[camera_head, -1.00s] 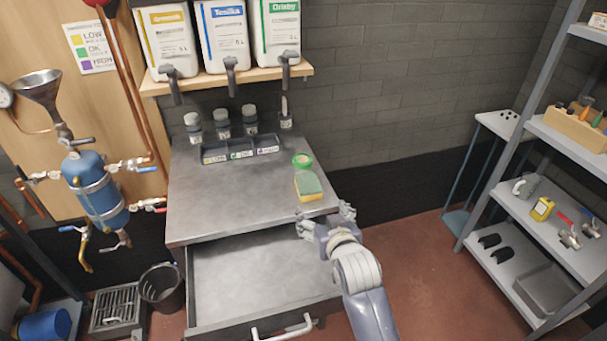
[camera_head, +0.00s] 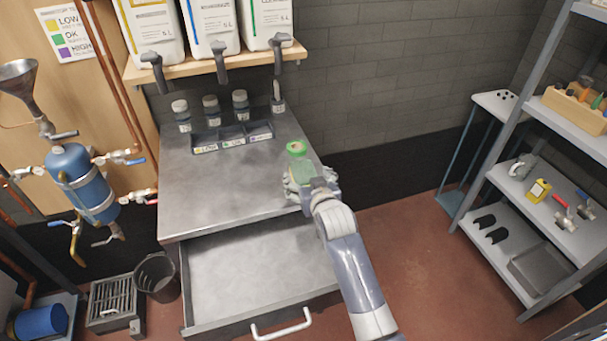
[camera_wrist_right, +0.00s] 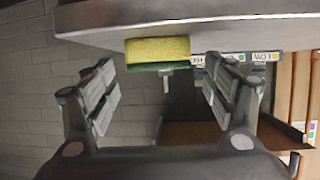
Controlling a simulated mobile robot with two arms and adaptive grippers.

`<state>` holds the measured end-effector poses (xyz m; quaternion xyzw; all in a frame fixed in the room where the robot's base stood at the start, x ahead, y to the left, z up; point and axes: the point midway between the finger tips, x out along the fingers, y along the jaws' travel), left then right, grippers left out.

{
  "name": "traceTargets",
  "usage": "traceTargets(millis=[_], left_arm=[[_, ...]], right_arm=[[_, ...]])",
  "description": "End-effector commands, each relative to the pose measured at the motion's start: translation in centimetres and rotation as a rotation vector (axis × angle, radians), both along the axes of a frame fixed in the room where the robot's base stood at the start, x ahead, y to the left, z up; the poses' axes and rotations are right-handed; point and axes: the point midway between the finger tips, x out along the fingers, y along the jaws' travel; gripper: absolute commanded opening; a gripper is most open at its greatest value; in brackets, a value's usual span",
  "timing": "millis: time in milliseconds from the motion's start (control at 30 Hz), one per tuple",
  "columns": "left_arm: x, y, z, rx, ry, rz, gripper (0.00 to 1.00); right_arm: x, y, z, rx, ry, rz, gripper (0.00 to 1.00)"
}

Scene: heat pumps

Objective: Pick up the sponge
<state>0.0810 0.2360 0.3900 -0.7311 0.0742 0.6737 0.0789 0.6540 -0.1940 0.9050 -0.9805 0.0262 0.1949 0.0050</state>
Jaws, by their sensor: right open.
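The sponge, yellow with a green layer, lies on the grey worktop (camera_head: 225,190) near its right edge. In the head view its green top (camera_head: 302,167) is partly hidden by my right gripper (camera_head: 312,188). In the right wrist view, which looks upside down, the sponge (camera_wrist_right: 158,50) shows whole against the worktop edge. My right gripper (camera_wrist_right: 160,92) is open, with the sponge ahead and lined up between its two fingers. I cannot tell that either finger touches it. My left gripper is not in view.
An empty drawer (camera_head: 255,268) is pulled open below the worktop. Metal shelving (camera_head: 545,205) stands at right.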

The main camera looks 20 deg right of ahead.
Motion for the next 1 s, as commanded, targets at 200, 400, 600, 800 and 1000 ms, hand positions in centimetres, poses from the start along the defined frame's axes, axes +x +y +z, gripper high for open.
traceTargets(millis=[200, 400, 600, 800, 1000], left_arm=[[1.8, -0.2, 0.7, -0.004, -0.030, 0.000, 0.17], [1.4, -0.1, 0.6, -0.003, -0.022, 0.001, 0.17], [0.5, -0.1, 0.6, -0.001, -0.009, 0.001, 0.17], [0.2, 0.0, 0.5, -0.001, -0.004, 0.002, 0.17], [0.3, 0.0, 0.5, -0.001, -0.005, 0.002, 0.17]], right_arm=[[2.6, -0.2, -0.8, 0.000, 0.001, 0.000, 0.78], [3.4, -0.2, -1.1, 0.000, 0.000, 0.000, 0.78], [3.4, -0.2, -1.1, 0.000, 0.000, 0.000, 0.75], [3.4, -0.2, -1.1, 0.000, 0.000, 0.000, 0.49], [3.4, -0.2, -1.1, 0.000, 0.000, 0.000, 0.45]])
